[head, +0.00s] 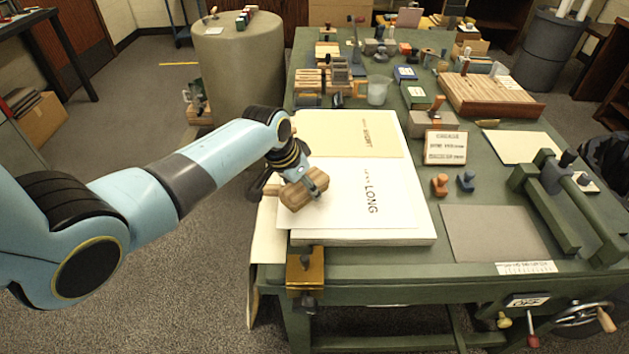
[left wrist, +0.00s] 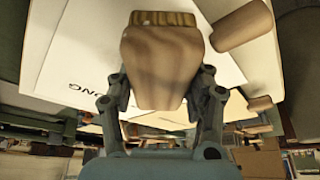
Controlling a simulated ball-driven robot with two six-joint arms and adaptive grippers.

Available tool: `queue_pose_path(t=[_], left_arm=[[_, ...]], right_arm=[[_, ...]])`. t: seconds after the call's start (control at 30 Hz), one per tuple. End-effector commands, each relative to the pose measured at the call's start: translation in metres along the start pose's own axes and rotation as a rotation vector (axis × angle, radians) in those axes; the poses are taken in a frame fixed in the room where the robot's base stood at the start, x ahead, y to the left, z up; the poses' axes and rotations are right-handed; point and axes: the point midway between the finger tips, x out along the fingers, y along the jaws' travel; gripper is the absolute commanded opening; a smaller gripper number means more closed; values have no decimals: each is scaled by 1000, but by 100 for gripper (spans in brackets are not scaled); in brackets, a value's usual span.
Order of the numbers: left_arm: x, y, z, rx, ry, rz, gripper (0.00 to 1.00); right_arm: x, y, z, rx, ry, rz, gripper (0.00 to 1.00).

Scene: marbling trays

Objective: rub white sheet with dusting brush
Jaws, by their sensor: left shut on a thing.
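The white sheet (head: 385,205), marked "LONG", lies flat on a pale stack at the left side of the green table. It also shows in the left wrist view (left wrist: 65,50). My left gripper (head: 303,187) is shut on the dusting brush (head: 300,192), a chunky wooden block, over the sheet's left part. In the left wrist view the brush (left wrist: 160,65) sits between the two fingers, with its ribbed tan end (left wrist: 162,18) pointing away from the gripper. I cannot tell whether the brush touches the sheet. My right gripper is not in view.
A cream sheet (head: 340,130) lies behind the white one. A brass clamp (head: 304,268) stands at the table's front left. Two small stamps (head: 440,184) (head: 466,180) and a grey board (head: 495,230) are to the right. Blocks and tools crowd the back.

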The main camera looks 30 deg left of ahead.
Motion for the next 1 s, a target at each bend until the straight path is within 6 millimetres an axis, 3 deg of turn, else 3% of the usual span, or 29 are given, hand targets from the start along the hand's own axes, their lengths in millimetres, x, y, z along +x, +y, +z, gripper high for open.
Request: queue_pose_path(t=[0.2,0.57,1.0], left_arm=[[-4,-9,7,-1,1,0,25],[4,-22,-6,-1,2,1,25],[10,2,-28,-1,3,2,25]], right_arm=[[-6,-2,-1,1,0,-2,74],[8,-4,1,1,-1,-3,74],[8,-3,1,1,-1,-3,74]])
